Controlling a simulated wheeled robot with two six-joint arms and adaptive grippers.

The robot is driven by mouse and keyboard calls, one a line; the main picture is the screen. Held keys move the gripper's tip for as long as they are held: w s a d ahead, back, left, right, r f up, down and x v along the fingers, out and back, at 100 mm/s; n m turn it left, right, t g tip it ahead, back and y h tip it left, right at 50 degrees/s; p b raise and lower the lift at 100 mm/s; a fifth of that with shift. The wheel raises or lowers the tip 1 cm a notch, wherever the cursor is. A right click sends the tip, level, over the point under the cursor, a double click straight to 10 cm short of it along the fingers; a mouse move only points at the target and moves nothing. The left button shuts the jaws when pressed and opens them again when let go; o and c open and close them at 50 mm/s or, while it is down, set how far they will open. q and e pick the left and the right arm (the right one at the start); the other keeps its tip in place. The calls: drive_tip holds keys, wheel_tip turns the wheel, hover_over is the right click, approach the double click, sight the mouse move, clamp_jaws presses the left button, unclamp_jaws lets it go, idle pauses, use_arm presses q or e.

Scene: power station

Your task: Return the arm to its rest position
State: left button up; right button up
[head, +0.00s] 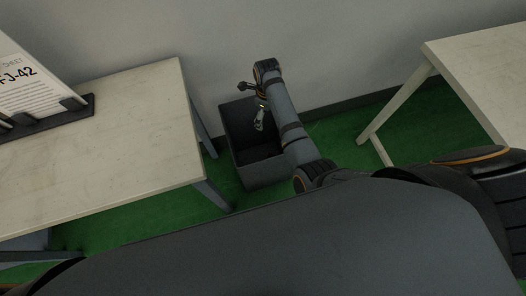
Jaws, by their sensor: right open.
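My right arm reaches away from my body over a dark grey open bin on the floor. The bin (239,128) stands against the wall between two tables. My right gripper (254,97) is at the far end of the arm, above the bin, small and partly hidden by the wrist. It is open. A small shiny metallic piece (260,119) shows just below it, against the bin's dark inside. I cannot tell whether it lies in the bin or belongs to the gripper. My left gripper is out of view.
A pale table (120,130) stands at left, holding a dark stand (52,117) with a printed sheet (28,85). Another pale table (485,70) is at right, its legs near my arm's side. Green floor (340,140) is free between the bin and the right table.

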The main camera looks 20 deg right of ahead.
idle(0.7)
drive_tip(key=s+d+n+t, duration=0.2)
drive_tip(key=s+d+n, duration=0.6)
drive_tip(key=s+n, duration=0.3)
drive_tip(key=s+d+r+n+t, duration=0.1)
drive_tip(key=s+r+n+t, duration=0.1)
drive_tip(key=s+r+n, duration=1.05)
wheel_tip(320, 180, down, 21)
drive_tip(key=w+d+n+g+h+p, duration=0.1)
drive_tip(key=w+d+n+g+p, duration=0.15)
drive_tip(key=p, duration=0.55)
drive_tip(key=s+d+f+p, duration=0.1)
drive_tip(key=s+f+p, duration=0.2)
drive_tip(key=s, duration=0.6)
drive_tip(key=s+f+p, duration=0.3)
drive_tip(key=s+f, duration=0.5)
drive_tip(key=s, duration=0.2)
drive_tip(key=shift+s+d+n, duration=0.2)
drive_tip(key=shift+d+n, duration=0.1)
drive_tip(key=shift+d, duration=0.05)
